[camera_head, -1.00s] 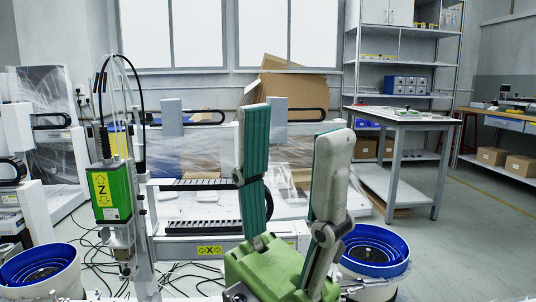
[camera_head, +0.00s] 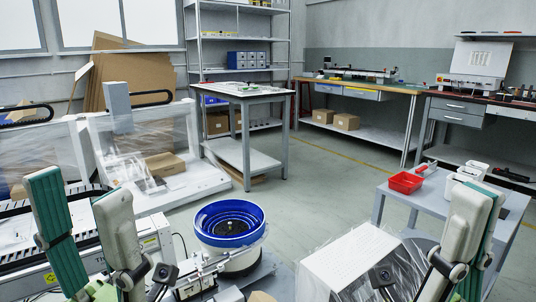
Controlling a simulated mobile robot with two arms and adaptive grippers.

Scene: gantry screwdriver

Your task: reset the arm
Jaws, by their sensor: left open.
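My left gripper (camera_head: 79,188) stands at the lower left of the head view. Its two grey fingers with green pads point up and are spread apart, with nothing between them. My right gripper (camera_head: 476,198) shows at the lower right edge, its fingers pointing up and close together or overlapping. I cannot tell whether it is open, and I see no object in it. The lower parts of both grippers are cut off by the bottom of the picture.
A blue-rimmed bowl feeder (camera_head: 229,222) stands between the grippers. A plastic-wrapped white box (camera_head: 350,262) is left of my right gripper. A small grey table (camera_head: 400,191) carries a red bin (camera_head: 405,183).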

